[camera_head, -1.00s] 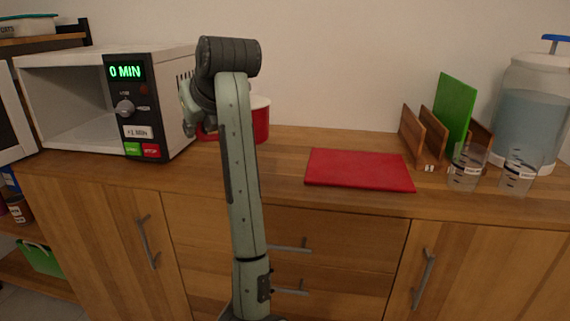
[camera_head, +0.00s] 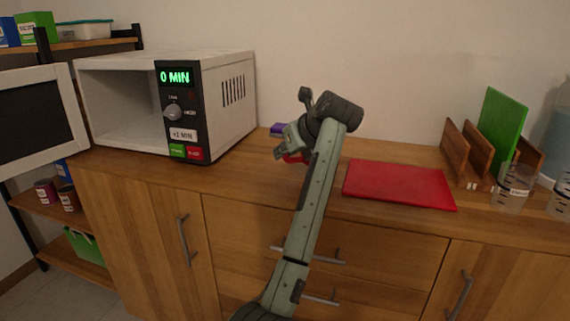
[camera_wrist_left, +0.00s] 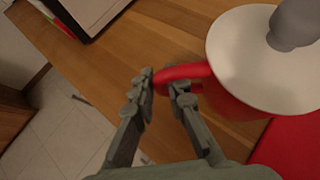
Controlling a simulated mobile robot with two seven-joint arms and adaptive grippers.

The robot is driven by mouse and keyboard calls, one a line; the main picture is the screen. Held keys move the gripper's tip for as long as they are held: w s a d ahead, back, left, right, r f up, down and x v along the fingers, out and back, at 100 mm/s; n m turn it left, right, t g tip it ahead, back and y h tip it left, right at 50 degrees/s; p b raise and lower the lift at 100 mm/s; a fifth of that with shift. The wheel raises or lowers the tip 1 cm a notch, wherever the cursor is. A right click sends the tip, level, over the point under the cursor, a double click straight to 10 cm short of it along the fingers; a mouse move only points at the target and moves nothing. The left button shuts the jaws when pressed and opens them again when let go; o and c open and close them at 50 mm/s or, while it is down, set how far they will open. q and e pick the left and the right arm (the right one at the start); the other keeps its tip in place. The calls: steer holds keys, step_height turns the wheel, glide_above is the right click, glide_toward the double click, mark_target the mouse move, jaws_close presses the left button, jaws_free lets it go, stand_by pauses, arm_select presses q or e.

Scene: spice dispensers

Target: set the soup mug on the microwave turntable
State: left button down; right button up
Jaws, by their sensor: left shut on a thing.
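The soup mug (camera_wrist_left: 236,98) is red, with a white top and a grey knob-like part over it, at the upper right of the left wrist view. My left gripper (camera_wrist_left: 161,86) is shut on its red handle (camera_wrist_left: 182,72). In the head view, my left gripper (camera_head: 284,151) is right of the microwave, and only a bit of the red mug (camera_head: 293,158) shows; my arm hides the rest. I cannot tell whether the mug touches the counter. The microwave (camera_head: 228,98) stands open at the left, reading 0 MIN. Its turntable cannot be made out. My right gripper is out of view.
The open microwave door (camera_head: 38,115) swings out to the left. A red board (camera_head: 400,185) lies right of my arm. A wooden rack (camera_head: 466,155) with a green board and a clear cup (camera_head: 514,188) stand farther right. A purple item (camera_head: 279,129) is behind my gripper.

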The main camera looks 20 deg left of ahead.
arm_select(q)
steer(key=shift+f, duration=1.7)
steer(key=c, duration=1.9)
jaws_free()
steer(key=shift+f, duration=0.1)
steer(key=o, duration=0.4)
steer(key=shift+c, duration=0.2)
